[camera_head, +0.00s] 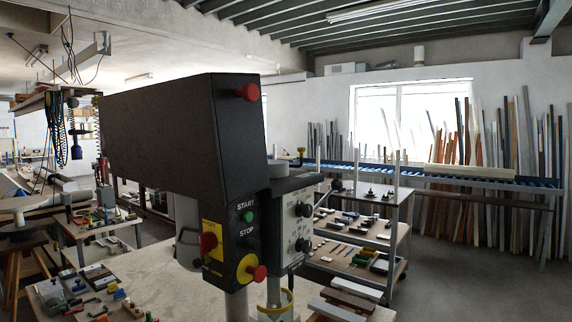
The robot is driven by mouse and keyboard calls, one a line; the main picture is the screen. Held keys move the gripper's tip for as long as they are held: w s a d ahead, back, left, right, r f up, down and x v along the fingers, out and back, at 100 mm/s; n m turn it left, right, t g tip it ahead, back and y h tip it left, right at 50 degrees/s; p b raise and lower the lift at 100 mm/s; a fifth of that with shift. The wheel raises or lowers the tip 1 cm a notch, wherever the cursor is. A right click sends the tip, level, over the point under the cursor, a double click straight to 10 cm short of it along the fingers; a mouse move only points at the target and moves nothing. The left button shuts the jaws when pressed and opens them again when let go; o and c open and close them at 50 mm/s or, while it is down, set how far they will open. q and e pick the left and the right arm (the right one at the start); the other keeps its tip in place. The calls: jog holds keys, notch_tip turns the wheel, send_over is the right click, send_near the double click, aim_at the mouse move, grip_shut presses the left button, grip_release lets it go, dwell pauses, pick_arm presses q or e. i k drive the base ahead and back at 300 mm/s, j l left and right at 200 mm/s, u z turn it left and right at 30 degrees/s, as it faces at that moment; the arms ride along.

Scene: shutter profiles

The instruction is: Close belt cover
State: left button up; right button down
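A large black housing (160,125), which looks like the belt cover of a drill press, fills the middle left of the head view. A red knob (248,92) sticks out near the top of its front face. No open gap shows along its visible edges, but I cannot tell if it is fully shut. Below the knob, the front panel has a green start button (248,216), a red knob on a yellow plate (208,242) and a red stop button (257,273). Neither of my grippers is in view.
A grey control box (297,226) adjoins the housing on the right. A workbench (150,268) with small tools lies below left. A shelved cart (368,226) stands behind right. Long profiles lean on the back wall, and the floor (470,285) at right is clear.

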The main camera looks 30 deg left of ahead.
aim_at(201, 137)
jog(key=u, duration=1.2)
